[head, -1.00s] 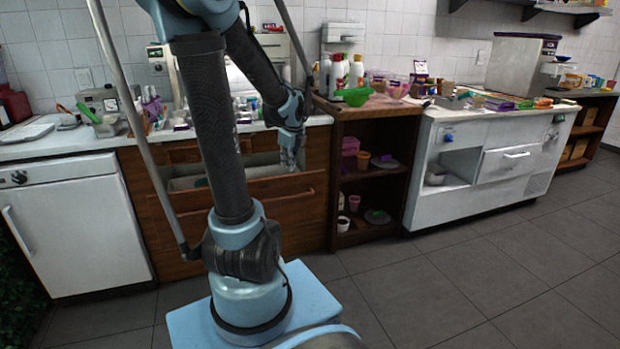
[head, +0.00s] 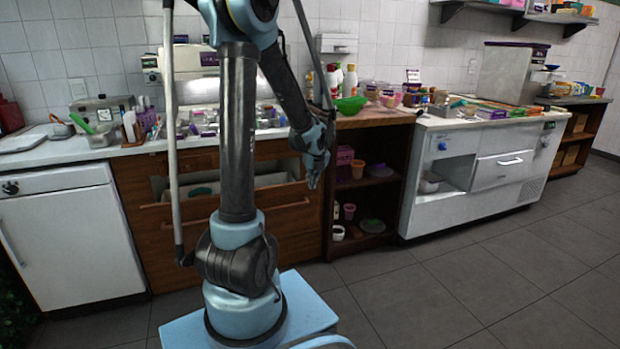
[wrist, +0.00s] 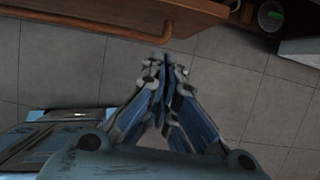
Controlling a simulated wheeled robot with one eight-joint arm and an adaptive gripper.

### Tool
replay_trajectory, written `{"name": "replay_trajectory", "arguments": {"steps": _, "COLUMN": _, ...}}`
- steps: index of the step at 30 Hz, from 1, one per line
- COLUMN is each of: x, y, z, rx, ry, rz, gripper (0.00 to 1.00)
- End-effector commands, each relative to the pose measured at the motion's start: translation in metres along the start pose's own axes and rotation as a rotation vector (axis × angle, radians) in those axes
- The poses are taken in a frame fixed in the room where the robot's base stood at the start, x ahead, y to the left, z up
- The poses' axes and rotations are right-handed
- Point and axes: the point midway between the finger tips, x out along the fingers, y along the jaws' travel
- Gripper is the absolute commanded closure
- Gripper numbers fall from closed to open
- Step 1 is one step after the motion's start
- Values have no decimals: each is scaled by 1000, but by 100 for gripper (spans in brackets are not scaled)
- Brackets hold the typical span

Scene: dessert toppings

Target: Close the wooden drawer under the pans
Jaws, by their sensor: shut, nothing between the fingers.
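The wooden drawer (head: 285,208) under the counter stands pulled out, and its pale inside shows behind the front. Its long bar handle shows in the wrist view (wrist: 166,30), on the brown front at upper left. The topping pans (head: 203,118) sit in the counter above, partly hidden by my arm. My gripper (head: 314,184) hangs pointing down by the drawer's right end in the head view. In the wrist view my gripper (wrist: 162,62) is shut and empty over the floor, apart from the handle. My arm hides the middle of the drawer.
An open shelf unit (head: 372,209) with cups stands right of the drawer. A white cabinet (head: 470,208) is farther right, and a white appliance (head: 75,235) with a door handle is at left. The grey floor (head: 470,290) in front is clear.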

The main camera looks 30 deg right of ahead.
Motion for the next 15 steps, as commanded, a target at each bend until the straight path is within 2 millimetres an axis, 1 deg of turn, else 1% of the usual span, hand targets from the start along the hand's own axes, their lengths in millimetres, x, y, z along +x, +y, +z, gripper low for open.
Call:
{"name": "replay_trajectory", "arguments": {"steps": 3, "x": 14, "y": 0, "z": 1, "rx": -2, "ry": 0, "rz": 0, "gripper": 100}}
{"name": "replay_trajectory", "arguments": {"steps": 13, "x": 51, "y": 0, "z": 0, "rx": -2, "ry": 0, "rz": 0, "gripper": 100}}
{"name": "replay_trajectory", "arguments": {"steps": 15, "x": 55, "y": 0, "z": 12, "rx": -4, "ry": -1, "rz": 1, "gripper": 100}}
